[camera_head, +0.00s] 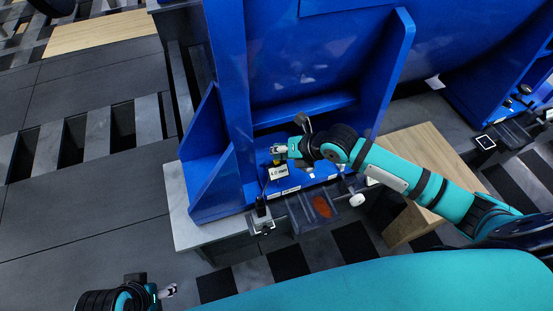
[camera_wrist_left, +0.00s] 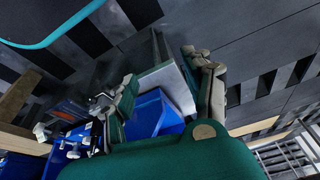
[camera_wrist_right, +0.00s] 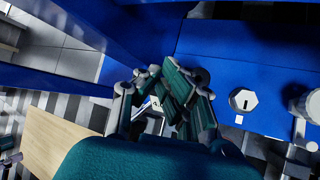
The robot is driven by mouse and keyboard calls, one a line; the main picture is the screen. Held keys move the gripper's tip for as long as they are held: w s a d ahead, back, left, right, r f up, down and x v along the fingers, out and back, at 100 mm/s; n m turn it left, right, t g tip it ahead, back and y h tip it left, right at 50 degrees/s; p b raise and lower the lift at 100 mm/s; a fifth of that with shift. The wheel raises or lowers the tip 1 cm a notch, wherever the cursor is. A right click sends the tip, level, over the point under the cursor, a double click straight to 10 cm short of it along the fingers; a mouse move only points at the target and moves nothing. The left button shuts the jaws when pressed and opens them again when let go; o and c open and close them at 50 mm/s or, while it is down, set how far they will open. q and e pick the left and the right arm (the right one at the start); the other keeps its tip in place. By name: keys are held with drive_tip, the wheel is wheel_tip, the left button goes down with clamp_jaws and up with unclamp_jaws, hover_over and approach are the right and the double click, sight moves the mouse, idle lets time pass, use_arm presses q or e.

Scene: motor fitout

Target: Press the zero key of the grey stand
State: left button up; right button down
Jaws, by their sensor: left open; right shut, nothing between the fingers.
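A small white readout (camera_head: 279,173) with dark print, apparently "4.0 mm", shows on the blue frame's lower ledge. A yellow patch shows just above it. My right gripper (camera_head: 277,150) is shut and empty, its tips close above the readout; I cannot tell whether they touch anything. In the right wrist view its fingers (camera_wrist_right: 162,78) partly hide a pale device (camera_wrist_right: 152,104) below. A small grey stand with a black upright (camera_head: 261,209) is at the bench's front edge. No zero key can be made out. My left gripper (camera_head: 168,291) is open and empty, far lower left; it also shows in its wrist view (camera_wrist_left: 165,68).
A dark tray with an orange-red patch (camera_head: 322,206) and a white knob (camera_head: 357,200) are right of the stand. A wooden block (camera_head: 425,147) lies under my right arm. The left floor is clear.

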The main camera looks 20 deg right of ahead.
use_arm(q)
drive_tip(key=shift+r, duration=0.1)
use_arm(e)
drive_tip(key=shift+f, duration=0.25)
use_arm(q)
drive_tip(key=shift+r, duration=0.3)
use_arm(e)
drive_tip(key=shift+f, duration=0.1)
use_arm(q)
drive_tip(key=shift+a+r, duration=0.1)
drive_tip(key=shift+r, duration=0.1)
